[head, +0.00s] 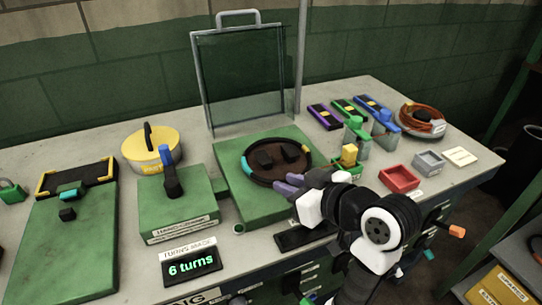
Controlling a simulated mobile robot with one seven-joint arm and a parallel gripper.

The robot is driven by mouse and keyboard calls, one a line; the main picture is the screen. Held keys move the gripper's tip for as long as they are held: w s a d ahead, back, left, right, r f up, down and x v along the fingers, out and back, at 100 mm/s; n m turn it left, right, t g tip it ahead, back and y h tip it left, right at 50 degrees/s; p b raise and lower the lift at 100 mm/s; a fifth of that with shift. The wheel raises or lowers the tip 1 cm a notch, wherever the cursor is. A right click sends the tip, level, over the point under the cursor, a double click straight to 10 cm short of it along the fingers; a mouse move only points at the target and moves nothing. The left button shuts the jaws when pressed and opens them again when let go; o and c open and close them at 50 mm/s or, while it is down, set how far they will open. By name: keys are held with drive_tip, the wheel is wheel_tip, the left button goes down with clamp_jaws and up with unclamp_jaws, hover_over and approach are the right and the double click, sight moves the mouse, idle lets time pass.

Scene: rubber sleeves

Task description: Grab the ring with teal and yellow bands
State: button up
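A dark brown ring (278,142) lies flat on a green platform (230,148) in the middle of the bench. A blue-teal band shows on its left side, and a small yellow patch shows at its right. Dark blocks sit inside the ring. My gripper (286,184), with purple fingers, is at the ring's near right edge, reaching in from the right. The fingers overlap the ring's near rim in this view, so I cannot tell whether they touch it or how far apart they are. My wrist and arm hide part of the platform's near right side.
A clear framed shield (240,75) stands upright behind the platform. Left of it are a green box with a dark blue lever (170,175) and a yellow-lidded pot (150,146). A "6 turns" display (191,266) stands in front. A red tray (399,179) and small holders lie to the right.

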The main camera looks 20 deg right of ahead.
approach(250, 171)
drive_tip(key=x, duration=0.2)
drive_tip(key=shift+w+a+p, duration=0.15)
drive_tip(key=shift+w+p, duration=0.2)
drive_tip(key=shift+p, duration=0.05)
drive_tip(key=shift+p+x, duration=0.8)
drive_tip(key=shift+x, duration=1.95)
drive_tip(key=shift+s+f, duration=0.1)
clamp_jaws()
